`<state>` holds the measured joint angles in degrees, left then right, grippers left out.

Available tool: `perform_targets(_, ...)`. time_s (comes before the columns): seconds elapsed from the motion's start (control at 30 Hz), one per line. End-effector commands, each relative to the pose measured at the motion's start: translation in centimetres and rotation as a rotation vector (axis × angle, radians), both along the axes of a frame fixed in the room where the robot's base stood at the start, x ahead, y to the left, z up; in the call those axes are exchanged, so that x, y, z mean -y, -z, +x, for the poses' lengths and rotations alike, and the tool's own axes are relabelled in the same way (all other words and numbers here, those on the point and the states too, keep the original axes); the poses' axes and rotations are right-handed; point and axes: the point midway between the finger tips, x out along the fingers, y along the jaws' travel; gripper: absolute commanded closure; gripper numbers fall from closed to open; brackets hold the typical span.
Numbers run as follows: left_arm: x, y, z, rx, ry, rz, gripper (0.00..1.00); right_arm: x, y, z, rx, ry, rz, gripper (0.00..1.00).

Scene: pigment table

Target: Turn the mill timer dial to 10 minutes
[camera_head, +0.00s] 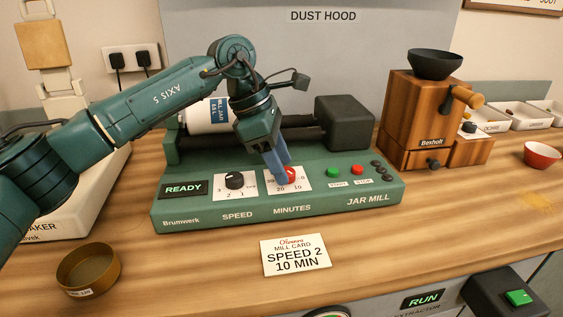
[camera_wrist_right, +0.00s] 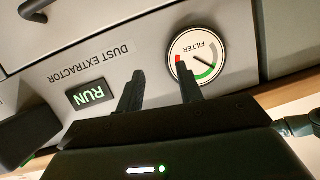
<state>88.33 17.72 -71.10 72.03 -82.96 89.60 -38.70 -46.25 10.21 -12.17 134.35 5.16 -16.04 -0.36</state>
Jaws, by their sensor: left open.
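The jar mill (camera_head: 275,195) is a green machine with a READY display. Its red minutes dial (camera_head: 291,175) sits on a white scale plate marked 0, 10, 20 and 30. My left gripper (camera_head: 279,172) is open with its bluish fingers right at the dial, covering its left side. I cannot tell whether the fingers touch it, and its pointer setting is not readable. A mill card (camera_head: 296,255) in front reads SPEED 2, 10 MIN. In the right wrist view, my right gripper (camera_wrist_right: 160,88) is open and empty in front of the dust extractor's filter gauge (camera_wrist_right: 198,55).
The black speed dial (camera_head: 234,180) is left of the minutes dial. Green (camera_head: 333,172) and red (camera_head: 357,170) buttons are to its right. A brass dish (camera_head: 88,268) stands front left, a wooden grinder (camera_head: 415,120) at right. The extractor display (camera_head: 423,299) reads RUN.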

Motion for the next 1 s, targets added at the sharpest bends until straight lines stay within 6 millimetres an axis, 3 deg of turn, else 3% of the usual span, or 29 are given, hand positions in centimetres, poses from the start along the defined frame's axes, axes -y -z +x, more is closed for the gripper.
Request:
perform_targets(0.5, -3.9, -9.8, 0.3, 0.001, -0.002, -0.002, 0.49, -0.2, 0.5, -0.1, -0.037, -0.005, 0.0, 0.64)
perform_targets(0.7, -4.6, -11.3, 0.3, 0.001, 0.0, -0.001, 0.49, -0.4, 0.1, 0.4, -0.028, -0.006, 0.006, 0.64)
perform_targets(1.0, -4.7, -11.4, 0.3, -0.001, 0.001, -0.001, 0.49, -0.4, 0.1, 0.5, -0.03, -0.004, 0.008, 0.64)
